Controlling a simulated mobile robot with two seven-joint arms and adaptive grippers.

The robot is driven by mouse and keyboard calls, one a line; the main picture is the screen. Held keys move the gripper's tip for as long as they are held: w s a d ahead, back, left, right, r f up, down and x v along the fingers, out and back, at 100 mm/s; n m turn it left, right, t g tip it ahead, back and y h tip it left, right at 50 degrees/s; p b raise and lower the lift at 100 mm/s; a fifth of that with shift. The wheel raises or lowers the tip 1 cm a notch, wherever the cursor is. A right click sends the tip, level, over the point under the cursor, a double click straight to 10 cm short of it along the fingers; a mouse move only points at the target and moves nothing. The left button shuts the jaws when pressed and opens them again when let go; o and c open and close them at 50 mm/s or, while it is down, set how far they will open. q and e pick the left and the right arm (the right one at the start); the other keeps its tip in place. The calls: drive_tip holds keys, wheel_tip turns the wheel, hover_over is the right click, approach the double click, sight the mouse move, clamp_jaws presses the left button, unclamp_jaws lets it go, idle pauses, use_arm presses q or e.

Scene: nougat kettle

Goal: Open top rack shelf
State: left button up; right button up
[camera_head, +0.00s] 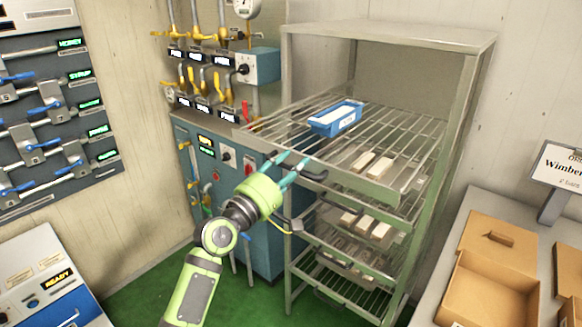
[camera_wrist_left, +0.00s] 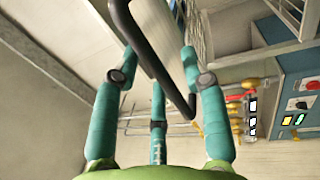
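The metal rack (camera_head: 455,110) stands at centre right in the head view. Its top wire shelf (camera_head: 400,125) sticks out past the front posts, toward the front left. A blue tray (camera_head: 335,118) and two pale bars (camera_head: 372,165) lie on it. My left gripper (camera_head: 293,163) is at the shelf's front edge, by its dark handle (camera_head: 314,176). In the left wrist view, the black handle (camera_wrist_left: 150,60) runs slantwise between the fingers of my left gripper (camera_wrist_left: 159,55). The fingertips stand apart; firm contact cannot be told. My right gripper is not in view.
Lower shelves (camera_head: 345,290) with more pale bars sit inside the rack. A blue control cabinet (camera_head: 225,160) with pipes and valves stands close left of the rack. A counter (camera_head: 480,210) with cardboard boxes (camera_head: 490,290) is at right. Green floor (camera_head: 150,295) is free in front.

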use_arm(q)
drive_tip(key=v, duration=1.2)
drive_tip(key=w+a+f+g+y, duration=0.1)
drive_tip(key=a+f+y, duration=0.15)
drive_tip(key=f, duration=0.95)
drive_tip(key=w+a+f+g+y, duration=0.1)
drive_tip(key=a+f+g+y, duration=0.15)
drive_tip(key=f, duration=1.05)
drive_tip(key=s+a+f+m+g+y, duration=0.1)
drive_tip(key=s+f+m+y, duration=0.15)
drive_tip(key=f, duration=0.65)
drive_tip(key=s+a+f+m+g+y, duration=0.15)
drive_tip(key=s+f, duration=0.25)
drive_tip(key=f, duration=0.4)
drive_tip(key=s+a+f+m+g+y+b, duration=0.1)
drive_tip(key=s+f+m+g, duration=0.25)
drive_tip(key=s+f, duration=1)
drive_tip(key=s+a+f+m+g+y, duration=0.1)
drive_tip(key=s+f+m+g, duration=0.25)
drive_tip(key=s+f, duration=0.95)
drive_tip(key=s+a+m+g, duration=0.1)
drive_tip(key=s+m+g, duration=0.1)
drive_tip(key=s, duration=1.4)
drive_tip(key=shift+s+f+m+g, duration=0.15)
drive_tip(key=shift+s+m+g, duration=0.1)
drive_tip(key=shift+m+g, duration=0.15)
